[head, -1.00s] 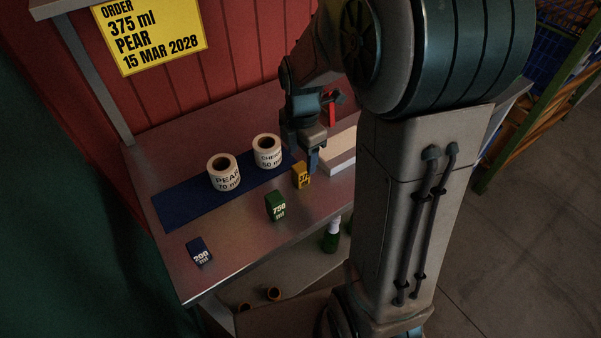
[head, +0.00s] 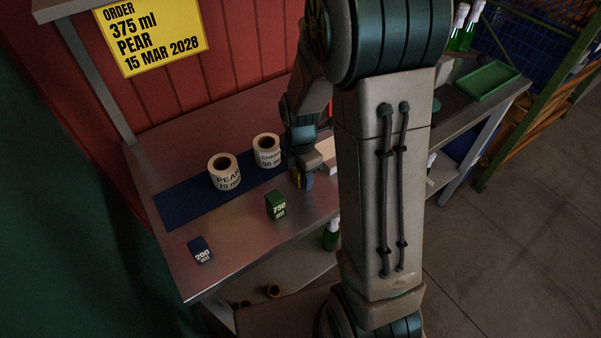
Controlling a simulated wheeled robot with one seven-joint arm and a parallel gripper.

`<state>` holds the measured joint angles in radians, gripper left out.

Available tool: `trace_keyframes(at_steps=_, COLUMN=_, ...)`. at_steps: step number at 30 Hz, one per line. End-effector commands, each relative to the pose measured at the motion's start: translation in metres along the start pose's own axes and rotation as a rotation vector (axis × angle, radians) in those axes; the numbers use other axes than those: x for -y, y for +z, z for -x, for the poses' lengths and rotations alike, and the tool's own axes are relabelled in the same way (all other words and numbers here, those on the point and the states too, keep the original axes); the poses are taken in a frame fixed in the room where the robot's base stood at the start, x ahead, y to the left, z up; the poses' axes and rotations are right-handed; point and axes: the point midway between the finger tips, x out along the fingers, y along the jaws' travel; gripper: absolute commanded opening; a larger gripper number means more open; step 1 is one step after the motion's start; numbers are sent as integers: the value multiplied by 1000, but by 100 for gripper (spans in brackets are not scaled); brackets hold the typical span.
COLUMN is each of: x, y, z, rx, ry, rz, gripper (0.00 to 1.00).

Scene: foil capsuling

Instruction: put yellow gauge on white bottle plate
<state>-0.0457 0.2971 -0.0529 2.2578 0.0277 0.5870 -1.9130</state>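The yellow gauge (head: 310,182) stands on the metal bench, mostly hidden behind my gripper. My gripper (head: 302,180) points down at the gauge, with its fingers beside or around it. The view does not show whether the fingers are closed on it. A white slab (head: 328,151) shows just behind and right of my gripper, largely hidden by my arm. I cannot tell whether it is the white bottle plate.
A green 750 ml block (head: 275,206) and a blue 200 ml block (head: 200,250) stand on the bench (head: 235,255). At right are a green tray (head: 487,80) and green bottles (head: 464,30).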

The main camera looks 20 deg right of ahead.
Motion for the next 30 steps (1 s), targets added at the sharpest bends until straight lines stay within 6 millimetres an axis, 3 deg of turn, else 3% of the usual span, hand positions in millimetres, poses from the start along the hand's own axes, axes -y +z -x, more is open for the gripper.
trace_keyframes(at_steps=1, x=0, y=0, z=0, rx=0, ry=0, rz=0, gripper=33)
trace_keyframes(at_steps=3, x=0, y=0, z=0, rx=0, ry=0, rz=0, gripper=14)
trace_keyframes(at_steps=6, x=0, y=0, z=0, rx=0, ry=0, rz=0, gripper=6)
trace_keyframes(at_steps=17, x=0, y=0, z=5, rx=0, ry=1, rz=0, gripper=6)
trace_keyframes(at_steps=26, x=-1, y=1, z=42, rx=2, ry=7, rz=0, gripper=6)
trace_keyframes(at_steps=30, x=2, y=35, z=59, rx=2, ry=5, rz=-8, gripper=6)
